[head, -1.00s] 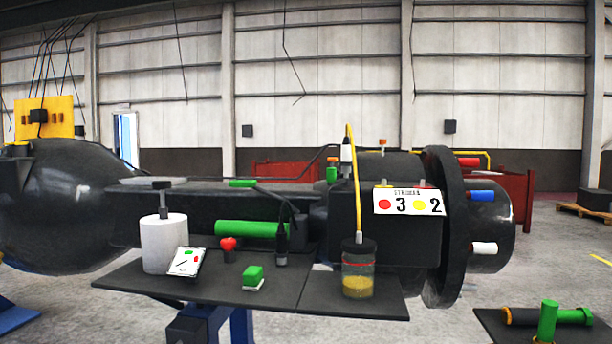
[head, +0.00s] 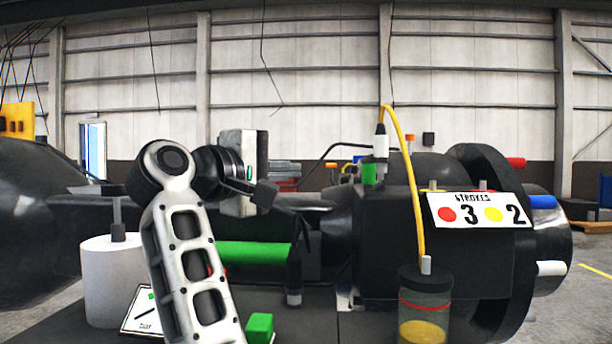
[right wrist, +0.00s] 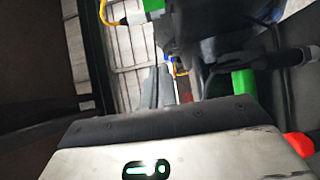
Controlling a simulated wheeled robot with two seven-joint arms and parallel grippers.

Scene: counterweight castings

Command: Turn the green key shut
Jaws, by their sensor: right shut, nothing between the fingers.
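A small upright green piece, which I take for the green key (head: 369,173), stands on the black casting beside the white connector of the yellow hose. How far it is turned I cannot tell. My right gripper (head: 288,168) is left of it in the head view, fingers pointing right, apart from it. In the right wrist view its grey fingers (right wrist: 160,84) are together and empty. A bit of green beside the connector shows at that view's top edge. My left gripper is not in view.
A green cylinder (head: 252,253), a white roll (head: 108,280), a card (head: 142,312), a green block (head: 260,327) and a jar (head: 425,307) are near my arm. The yellow hose (head: 411,180) arches right of the key. A strokes sign (head: 478,211) is further right.

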